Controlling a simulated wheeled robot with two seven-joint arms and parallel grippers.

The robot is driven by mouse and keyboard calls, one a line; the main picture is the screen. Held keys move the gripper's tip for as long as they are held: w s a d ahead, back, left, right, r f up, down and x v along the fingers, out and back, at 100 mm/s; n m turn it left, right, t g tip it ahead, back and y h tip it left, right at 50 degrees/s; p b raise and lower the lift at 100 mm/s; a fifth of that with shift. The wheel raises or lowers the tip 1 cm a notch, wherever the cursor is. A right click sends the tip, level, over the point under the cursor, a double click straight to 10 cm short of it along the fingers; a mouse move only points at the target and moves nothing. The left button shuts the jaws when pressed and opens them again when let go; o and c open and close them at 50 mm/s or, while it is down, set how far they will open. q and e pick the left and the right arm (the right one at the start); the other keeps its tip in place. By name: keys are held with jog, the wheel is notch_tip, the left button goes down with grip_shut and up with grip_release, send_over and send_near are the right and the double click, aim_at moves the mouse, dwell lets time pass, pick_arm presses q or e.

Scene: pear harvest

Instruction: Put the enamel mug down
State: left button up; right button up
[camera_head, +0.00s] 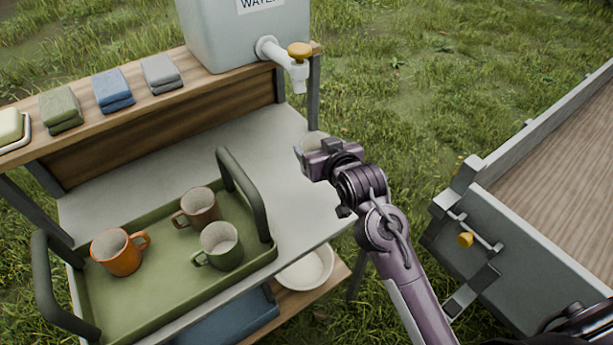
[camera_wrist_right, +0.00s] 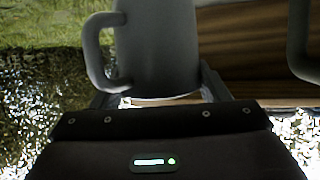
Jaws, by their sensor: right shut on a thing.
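My right gripper (camera_head: 308,157) is beside the right end of the metal worktop, below the water tap. It is shut on a grey enamel mug (camera_wrist_right: 158,55), whose handle points left in the wrist view. In the head view only a pale part of this mug (camera_head: 313,141) shows past the gripper, which hides the rest. A green tray (camera_head: 165,292) on the worktop holds an orange mug (camera_head: 119,252), a brown mug (camera_head: 199,207) and a green mug (camera_head: 220,245), all upright. My left gripper is not in view.
The worktop (camera_head: 292,190) is bare between the tray and my right gripper. Tall tray handles (camera_head: 243,195) rise at both ends. A water container (camera_head: 245,35) with a tap (camera_head: 298,72) stands on the upper shelf beside folded cloths (camera_head: 113,90). A white bowl (camera_head: 305,268) sits below.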

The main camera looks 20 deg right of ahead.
jog(key=w, duration=0.3)
jog(key=shift+r, duration=0.15)
notch_tip(320, 180, down, 10)
jog(key=shift+r+p, duration=0.15)
jog(key=shift+p, duration=0.45)
jog(key=o, duration=1.2)
jog(key=shift+o, duration=0.2)
